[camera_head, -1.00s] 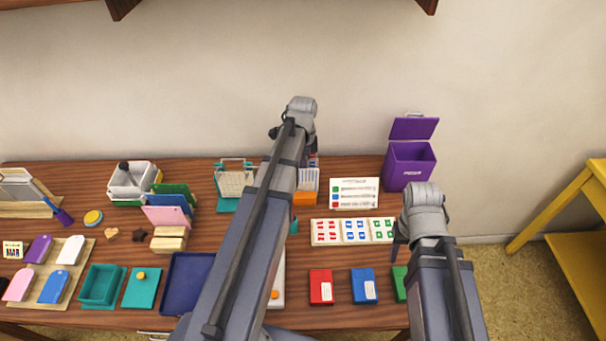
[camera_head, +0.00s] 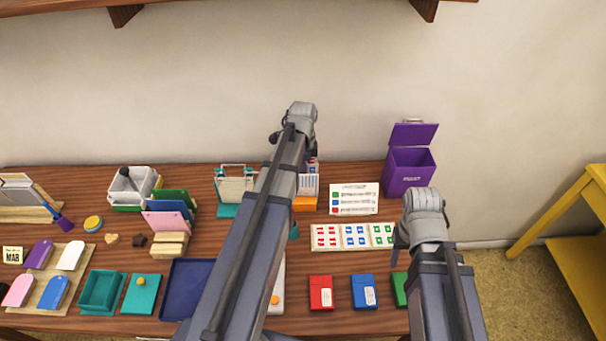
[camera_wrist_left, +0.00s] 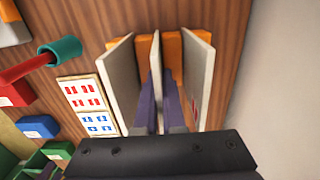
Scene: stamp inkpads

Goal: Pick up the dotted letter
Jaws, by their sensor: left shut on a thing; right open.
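An orange letter rack (camera_head: 305,204) stands at the back middle of the table, partly behind my left arm. In the left wrist view the rack (camera_wrist_left: 144,47) holds upright pale letters edge-on: a left one (camera_wrist_left: 119,80), a middle one (camera_wrist_left: 155,58) and a right one (camera_wrist_left: 202,72). My left gripper (camera_wrist_left: 163,85) is shut on the thin middle letter, which still stands in the rack. Its face is hidden, so I cannot tell its pattern. In the head view my left gripper is hidden behind its arm. My right gripper (camera_head: 398,246) is open and empty above the table's right side.
A purple lidded box (camera_head: 409,172) stands right of the rack. A card (camera_head: 354,198) and a coloured stamp sheet (camera_head: 353,236) lie nearby. Red (camera_head: 320,292) and blue (camera_head: 363,291) inkpads lie in front. A teal-ended red stamp (camera_wrist_left: 62,51) is beside the rack. Free space lies above the rack.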

